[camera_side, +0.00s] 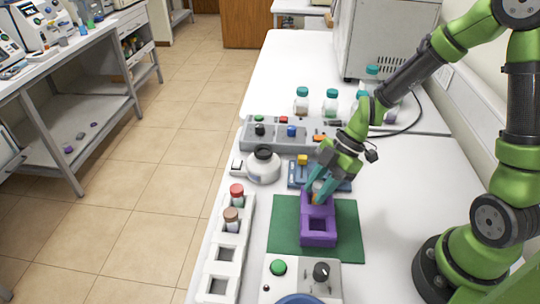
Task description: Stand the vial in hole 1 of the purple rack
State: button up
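The purple rack (318,240) stands on a green mat (347,250). Its front hole is open and empty. A small greyish vial top (319,186) shows between the fingers. The rest of the vial is hidden by the fingers and the rack, so I cannot tell how deep it sits. I cannot tell whether the fingers press on it. Hole numbers are not readable.
A white rack (216,284) on the left holds a red-capped vial (237,194) and a brown-capped vial (231,219). A knob box (326,283) is in front.

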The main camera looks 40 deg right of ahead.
jog(key=o, duration=0.5)
jog(key=shift+c, duration=0.2)
jog(key=v, duration=1.2)
jog(key=s+a+r+m+t+h, duration=0.1)
jog(key=s+r+m+t+h, duration=0.3)
jog(key=r+m, duration=0.5)
jog(key=s+m+t, duration=0.2)
jog(key=s+m, duration=0.1)
jog(key=m, duration=0.8)
jog(key=shift+a+r, duration=0.2)
jog(key=shift+r, duration=0.15)
jog(key=shift+s, duration=0.1)
